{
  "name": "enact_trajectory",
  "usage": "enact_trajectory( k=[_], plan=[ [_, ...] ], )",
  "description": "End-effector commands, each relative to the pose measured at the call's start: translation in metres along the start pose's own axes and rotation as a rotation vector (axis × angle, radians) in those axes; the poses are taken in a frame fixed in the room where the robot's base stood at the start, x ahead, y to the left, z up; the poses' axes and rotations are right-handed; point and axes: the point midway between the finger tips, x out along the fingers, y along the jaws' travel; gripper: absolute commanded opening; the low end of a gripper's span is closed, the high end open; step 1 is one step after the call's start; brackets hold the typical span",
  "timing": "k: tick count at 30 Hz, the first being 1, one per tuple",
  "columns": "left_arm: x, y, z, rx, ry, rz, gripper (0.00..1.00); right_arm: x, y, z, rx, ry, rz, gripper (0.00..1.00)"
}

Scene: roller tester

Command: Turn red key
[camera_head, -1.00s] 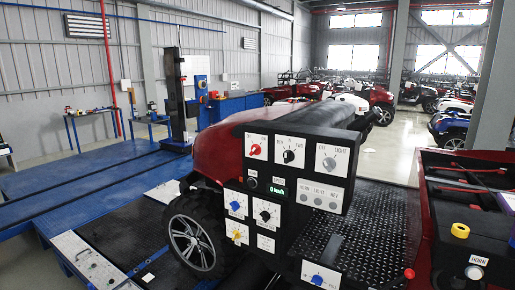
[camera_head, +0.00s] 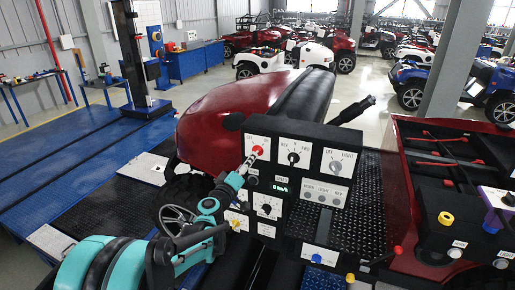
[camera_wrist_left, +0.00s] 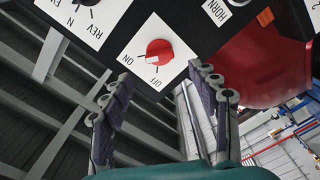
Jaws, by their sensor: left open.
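The red key (camera_head: 257,150) is a round red knob on a white ON/OFF plate at the upper left of the black control panel (camera_head: 318,133). In the left wrist view the red key (camera_wrist_left: 159,52) shows close up, with a pale mark near its lower edge. My left gripper (camera_head: 250,161) is just below the key in the head view. In the left wrist view its two fingers (camera_wrist_left: 166,88) are apart and empty, with the tips short of the knob. I cannot tell the exact gap to the knob. My right gripper is not in view.
A black lever handle (camera_head: 352,110) sticks out behind the panel. A red cart (camera_head: 430,200) with several coloured buttons stands at the right.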

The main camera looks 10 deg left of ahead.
Motion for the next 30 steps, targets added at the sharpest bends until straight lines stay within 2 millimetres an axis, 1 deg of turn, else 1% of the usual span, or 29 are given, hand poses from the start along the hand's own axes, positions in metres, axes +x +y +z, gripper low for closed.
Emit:
enact_trajectory(
  k=[6,9,12,16,23,24,26,27,28,29,30],
  plan=[
    [0.037,0.001,0.001,0.001,-0.002,0.001,0.60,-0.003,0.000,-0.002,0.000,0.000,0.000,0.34],
    [0.052,0.001,0.001,0.001,-0.002,0.001,0.60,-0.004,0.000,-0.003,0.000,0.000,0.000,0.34],
    [0.062,0.000,0.001,0.001,-0.002,0.001,0.60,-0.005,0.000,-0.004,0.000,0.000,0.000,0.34],
    [0.068,0.001,0.001,0.001,-0.002,0.001,0.60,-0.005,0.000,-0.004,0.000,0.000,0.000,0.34],
    [0.068,0.000,0.001,0.001,-0.002,0.000,0.60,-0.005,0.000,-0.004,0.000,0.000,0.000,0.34],
    [0.068,0.000,0.001,0.001,-0.002,0.000,0.50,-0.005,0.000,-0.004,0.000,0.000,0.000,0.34],
    [0.068,0.001,0.001,0.001,-0.002,0.001,0.34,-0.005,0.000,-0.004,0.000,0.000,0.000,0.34],
    [0.068,0.001,0.001,0.001,-0.002,0.001,0.23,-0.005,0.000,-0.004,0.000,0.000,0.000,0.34],
    [0.068,0.000,0.001,0.001,-0.002,0.000,0.15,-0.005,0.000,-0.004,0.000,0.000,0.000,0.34],
    [0.068,0.000,0.001,0.001,-0.002,0.000,0.10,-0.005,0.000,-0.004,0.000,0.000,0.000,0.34],
    [0.068,0.000,0.001,0.001,-0.002,0.000,0.10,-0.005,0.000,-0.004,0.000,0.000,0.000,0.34]
  ],
)
